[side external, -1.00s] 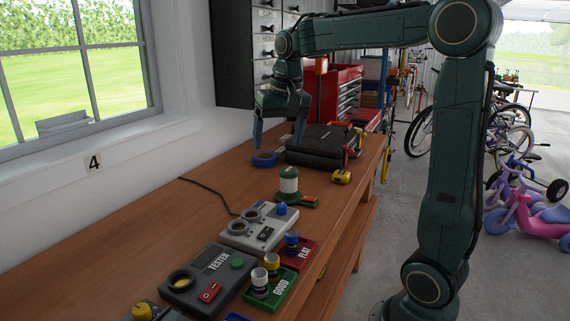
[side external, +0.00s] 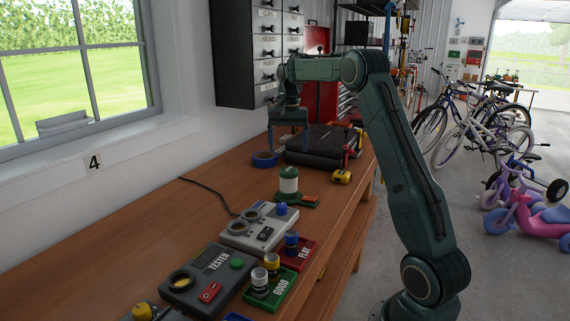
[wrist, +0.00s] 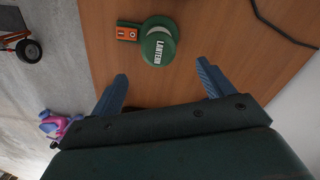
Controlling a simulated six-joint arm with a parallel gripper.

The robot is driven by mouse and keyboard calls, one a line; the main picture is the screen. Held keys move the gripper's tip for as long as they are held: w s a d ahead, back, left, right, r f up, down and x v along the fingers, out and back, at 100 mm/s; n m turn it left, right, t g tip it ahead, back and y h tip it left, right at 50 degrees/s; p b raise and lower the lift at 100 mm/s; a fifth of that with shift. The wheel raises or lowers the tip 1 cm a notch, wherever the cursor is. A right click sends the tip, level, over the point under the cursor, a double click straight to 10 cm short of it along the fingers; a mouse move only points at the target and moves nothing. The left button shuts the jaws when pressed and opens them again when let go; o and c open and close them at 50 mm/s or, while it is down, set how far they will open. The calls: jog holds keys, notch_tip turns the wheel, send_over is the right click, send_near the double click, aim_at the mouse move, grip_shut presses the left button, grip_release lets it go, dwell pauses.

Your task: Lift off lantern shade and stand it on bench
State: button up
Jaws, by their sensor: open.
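The lantern stands upright on the wooden bench (side external: 150,229) in the side view. Its pale shade (side external: 289,185) has a green cap and sits on a green base (side external: 292,200) with an orange part at one side.
A dark case (side external: 318,150) and a blue tape roll (side external: 265,159) lie behind the lantern. A yellow-and-red tool (side external: 342,177) lies at the right edge. A grey switch box (side external: 252,232), red and green trays and a tester (side external: 205,280) stand in front. Bench is clear left of the lantern.

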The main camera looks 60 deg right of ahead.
aim_at(288, 169)
jog(key=shift+f, duration=0.1)
jog(key=shift+f, duration=4.2)
jog(key=shift+s+a+f, duration=0.1)
jog(key=shift+f, duration=1.2)
jog(key=shift+s+f, duration=0.1)
jog(key=shift+f, duration=1.2)
jog(key=c, duration=1.1)
jog(key=shift+r, duration=0.15)
